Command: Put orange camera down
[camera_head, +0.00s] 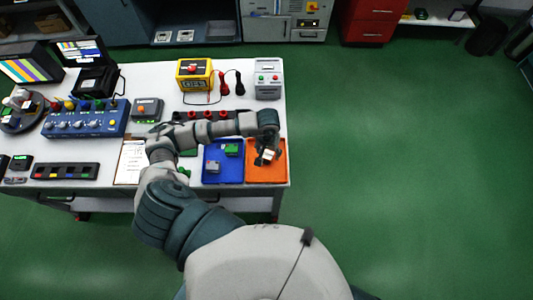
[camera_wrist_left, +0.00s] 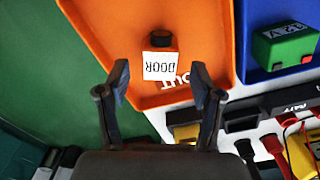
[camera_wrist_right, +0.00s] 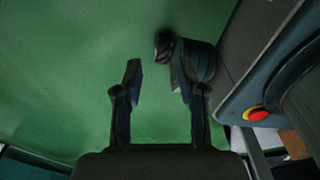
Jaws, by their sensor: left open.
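A small block with a white face marked "DOOR" and a dark round knob or lens (camera_wrist_left: 160,66) sits in the orange tray (camera_wrist_left: 207,20). It shows in the left wrist view, between my left fingertips but apart from both. My left gripper (camera_wrist_left: 160,82) is open above the tray. In the head view, my left gripper (camera_head: 267,156) is over the orange tray (camera_head: 281,176) at the table's right end and partly hides the block. My right gripper (camera_wrist_right: 157,80) is open and empty over green floor.
A blue tray (camera_head: 209,178) with green and grey blocks adjoins the orange tray. A yellow box (camera_head: 195,85) with black and red leads and a grey box (camera_head: 268,91) stand behind. Green floor right of the table is clear.

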